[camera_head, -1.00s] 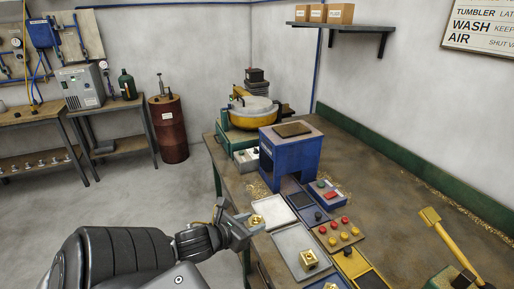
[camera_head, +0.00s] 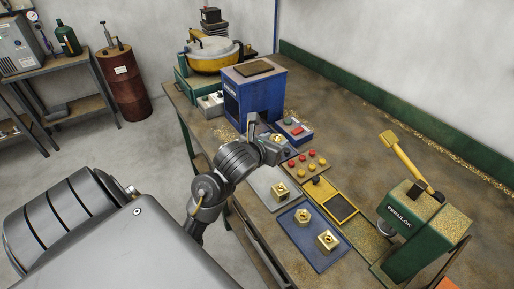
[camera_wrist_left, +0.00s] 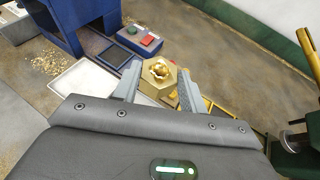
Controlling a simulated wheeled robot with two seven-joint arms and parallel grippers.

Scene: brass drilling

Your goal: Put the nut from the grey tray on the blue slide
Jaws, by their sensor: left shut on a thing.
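My left gripper (camera_head: 268,137) is shut on a brass nut (camera_head: 277,139), in front of the blue machine. In the left wrist view the nut (camera_wrist_left: 158,78) is a hexagonal brass piece with a round opening, between the two fingers (camera_wrist_left: 160,70). The blue slide (camera_wrist_left: 106,53) is a dark plate with a blue border, ahead and left of the nut there; in the head view it is mostly hidden by the gripper. The grey tray (camera_head: 262,182) lies nearer than the gripper, with another brass piece (camera_head: 280,190) on it. My right gripper is not in view.
A blue machine (camera_head: 262,95) stands behind the slide, beside a box with red and green buttons (camera_head: 294,131). A green press (camera_head: 420,230) stands right.

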